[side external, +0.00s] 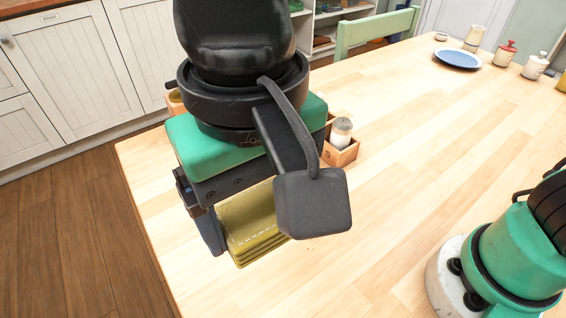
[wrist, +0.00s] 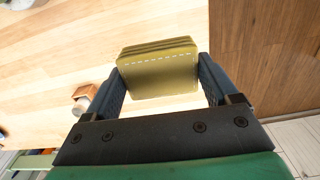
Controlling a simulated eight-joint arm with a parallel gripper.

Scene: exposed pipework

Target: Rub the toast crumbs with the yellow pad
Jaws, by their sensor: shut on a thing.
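The yellow pad (side external: 250,222) is olive-yellow, with layered ridges and a white dashed line of stitching. My gripper (side external: 258,228) is shut on it, with one dark finger at each side. In the wrist view the pad (wrist: 158,72) spans the space between the two fingers of my gripper (wrist: 163,80). The pad is over the table's near left part, close to its edge. I cannot tell whether it touches the wood. I can make out no toast crumbs in either view; my gripper and the pad hide part of the table.
A small wooden box (side external: 343,155) with a pale-topped shaker (side external: 341,131) stands just behind my gripper. A blue plate (side external: 457,59) and several jars, one red-lidded (side external: 505,53), are at the far end. The middle of the table (side external: 420,125) is clear. A green chair (side external: 375,33) stands behind.

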